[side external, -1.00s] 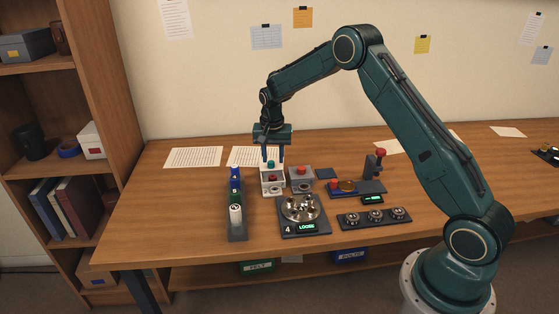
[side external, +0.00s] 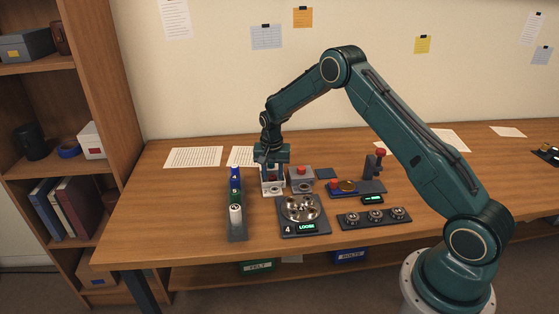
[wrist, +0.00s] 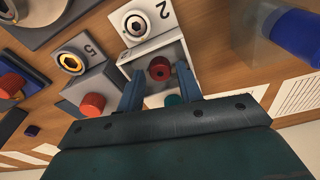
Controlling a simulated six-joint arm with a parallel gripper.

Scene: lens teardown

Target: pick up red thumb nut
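A dark red thumb nut (wrist: 159,69) sits inside the recess of the white block marked 2 (wrist: 150,48). My gripper (wrist: 159,72) has its two blue fingers apart, one on each side of that nut, with a gap to it. A teal knob (wrist: 173,99) shows between the fingers, close to the palm. In the side view my gripper (side external: 272,178) is low over the white block (side external: 272,188), hiding most of its top. A second, brighter red knob (wrist: 92,105) is on the grey block marked 5 (wrist: 88,82), beside the left finger.
The grey block (side external: 300,178) stands close to the right. A rack with blue, green and white cylinders (side external: 237,228) is to the left. A round metal part sits on a scale-like base reading LOOSE (side external: 307,227) in front. Farther right are a red-topped post (side external: 380,153) and a tray of several rings (side external: 350,221).

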